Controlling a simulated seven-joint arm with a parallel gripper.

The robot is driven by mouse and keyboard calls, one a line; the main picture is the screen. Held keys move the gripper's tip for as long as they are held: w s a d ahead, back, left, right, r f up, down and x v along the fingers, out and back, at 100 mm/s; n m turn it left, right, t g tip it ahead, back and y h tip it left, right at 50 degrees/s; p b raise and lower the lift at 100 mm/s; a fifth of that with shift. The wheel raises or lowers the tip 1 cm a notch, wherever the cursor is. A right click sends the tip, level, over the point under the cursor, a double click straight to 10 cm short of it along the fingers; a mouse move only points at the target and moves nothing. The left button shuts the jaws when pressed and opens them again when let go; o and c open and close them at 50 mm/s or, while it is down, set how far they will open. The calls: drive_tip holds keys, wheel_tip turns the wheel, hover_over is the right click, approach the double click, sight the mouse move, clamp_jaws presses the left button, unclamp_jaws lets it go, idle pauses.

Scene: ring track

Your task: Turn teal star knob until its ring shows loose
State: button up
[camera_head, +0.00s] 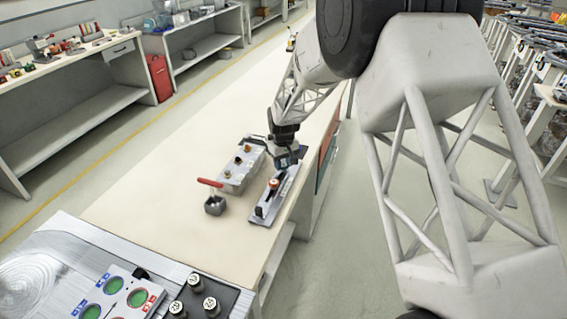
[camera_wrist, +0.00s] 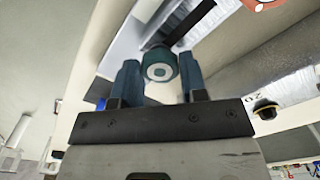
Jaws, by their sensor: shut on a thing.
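A dark shaft runs from behind the knob to the upper right. I cannot tell from the face whether the ring shows loose. In the head view my gripper (camera_head: 288,158) is at the far end of a narrow grey plate (camera_head: 264,214) on the bench, and it hides the knob there.
A red-topped part (camera_head: 274,184) stands on the narrow plate. A grey block (camera_head: 229,183) with brass knobs lies left of it. A red-handled valve (camera_head: 214,204) stands nearer. The pale bench top (camera_head: 150,190) is clear to the left. A panel with green dials (camera_head: 115,286) is in front.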

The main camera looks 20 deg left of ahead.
sight(284, 164)
drive_tip(key=n, duration=0.4)
drive_tip(key=shift+s+d+f+n, duration=0.1)
drive_tip(key=shift+f+n, duration=0.1)
drive_tip(key=shift+n, duration=0.2)
drive_tip(key=o, duration=0.9)
drive_tip(key=shift+r, duration=0.1)
drive_tip(key=shift+r, duration=0.15)
drive_tip(key=shift+r, duration=3.75)
